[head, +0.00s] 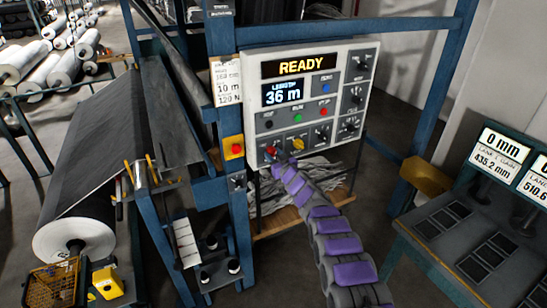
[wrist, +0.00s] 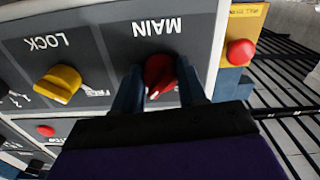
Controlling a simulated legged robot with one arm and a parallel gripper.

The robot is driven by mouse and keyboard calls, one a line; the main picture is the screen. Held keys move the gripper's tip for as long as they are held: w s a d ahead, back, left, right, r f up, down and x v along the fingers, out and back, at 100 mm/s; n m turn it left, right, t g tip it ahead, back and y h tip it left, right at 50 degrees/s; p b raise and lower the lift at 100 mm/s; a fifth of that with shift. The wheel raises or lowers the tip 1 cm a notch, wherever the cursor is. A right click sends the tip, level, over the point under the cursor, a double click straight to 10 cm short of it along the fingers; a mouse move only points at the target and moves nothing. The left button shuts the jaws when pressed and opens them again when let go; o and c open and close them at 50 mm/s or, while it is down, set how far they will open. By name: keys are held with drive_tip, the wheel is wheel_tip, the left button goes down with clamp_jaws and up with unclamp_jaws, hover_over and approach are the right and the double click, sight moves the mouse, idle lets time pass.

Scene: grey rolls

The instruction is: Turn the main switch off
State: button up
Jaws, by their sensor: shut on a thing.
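The main switch (wrist: 160,72) is a red rotary knob under the label MAIN, which reads upside down in the wrist view. In the head view the main switch (head: 271,151) is a small red spot at the lower left of the control panel (head: 372,95). My gripper (wrist: 158,88) has one blue-grey finger on each side of the knob and is shut on it. A white mark shows on the knob's near end. In the head view my gripper (head: 278,165) reaches the panel's lower edge, its fingertips hard to make out.
A yellow LOCK knob (wrist: 58,84) sits beside the main switch. A red button on a yellow box (head: 234,148) is on the blue post left of the panel. The panel display (head: 301,66) reads READY. A grey roll machine (head: 110,130) stands left, a desk (head: 450,240) right.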

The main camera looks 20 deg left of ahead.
drive_tip(key=n+b, duration=0.1)
drive_tip(key=n, duration=0.3)
drive_tip(key=shift+w+d+b, duration=0.1)
drive_tip(key=shift+b, duration=0.25)
drive_tip(key=n+b, duration=0.2)
drive_tip(key=n, duration=0.2)
drive_tip(key=shift+n, duration=0.4)
drive_tip(key=n+b, duration=0.3)
drive_tip(key=n, duration=0.2)
drive_tip(key=shift+f, duration=0.1)
drive_tip(key=shift+n+b, duration=0.65)
drive_tip(key=shift+n, duration=0.85)
drive_tip(key=shift+f, duration=0.1)
drive_tip(key=o, duration=0.8)
drive_tip(key=shift+o, duration=1.2)
drive_tip(key=shift+r, duration=0.2)
